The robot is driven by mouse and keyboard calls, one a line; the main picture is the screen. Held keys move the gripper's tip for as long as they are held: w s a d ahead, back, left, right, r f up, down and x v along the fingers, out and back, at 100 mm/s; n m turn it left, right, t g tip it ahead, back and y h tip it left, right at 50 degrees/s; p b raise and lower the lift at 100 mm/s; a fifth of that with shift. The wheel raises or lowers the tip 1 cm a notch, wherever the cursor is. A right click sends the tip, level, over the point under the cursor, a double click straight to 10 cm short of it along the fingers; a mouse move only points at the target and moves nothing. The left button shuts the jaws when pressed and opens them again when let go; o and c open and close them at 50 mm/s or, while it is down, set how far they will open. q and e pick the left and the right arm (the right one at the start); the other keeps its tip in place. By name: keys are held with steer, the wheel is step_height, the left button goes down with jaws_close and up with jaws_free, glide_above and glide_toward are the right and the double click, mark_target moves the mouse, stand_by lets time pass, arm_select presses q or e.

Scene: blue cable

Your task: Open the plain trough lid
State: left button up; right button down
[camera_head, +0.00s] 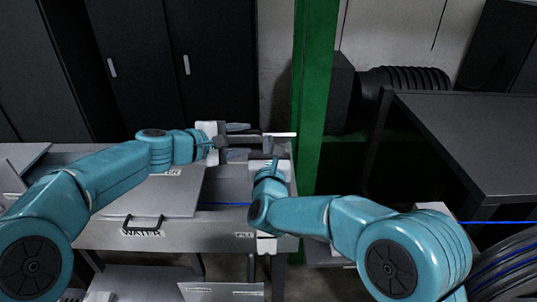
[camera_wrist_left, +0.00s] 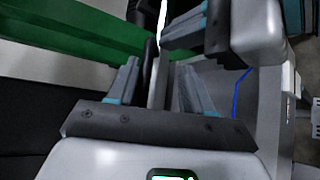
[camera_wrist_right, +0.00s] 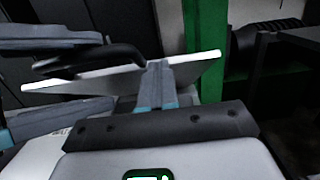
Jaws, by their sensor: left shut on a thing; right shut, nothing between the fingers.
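The plain trough lid is a grey panel with a pale edge (camera_head: 281,134) at the right end of the bench. In the right wrist view the lid (camera_wrist_right: 190,75) is raised and tilted, with a dark handle (camera_wrist_right: 105,60). My left gripper (camera_head: 240,140) comes in from the left and is shut on that handle; its fingers also show in the left wrist view (camera_wrist_left: 158,80). My right gripper (camera_head: 274,157) is shut and empty just in front of the lid. Its fingertips (camera_wrist_right: 158,66) overlap the lid in the right wrist view; I cannot tell whether they touch.
A lid marked WATER (camera_head: 150,203) with a dark handle lies left on the grey bench. A blue cable (camera_wrist_left: 239,92) runs inside the trough. A green post (camera_head: 312,110) stands close right of the lid. A dark table (camera_head: 470,140) is at the right.

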arm_select(q)
steer(key=shift+s+f, duration=0.1)
steer(key=shift+f, duration=0.25)
arm_select(e)
steer(key=shift+r, duration=0.3)
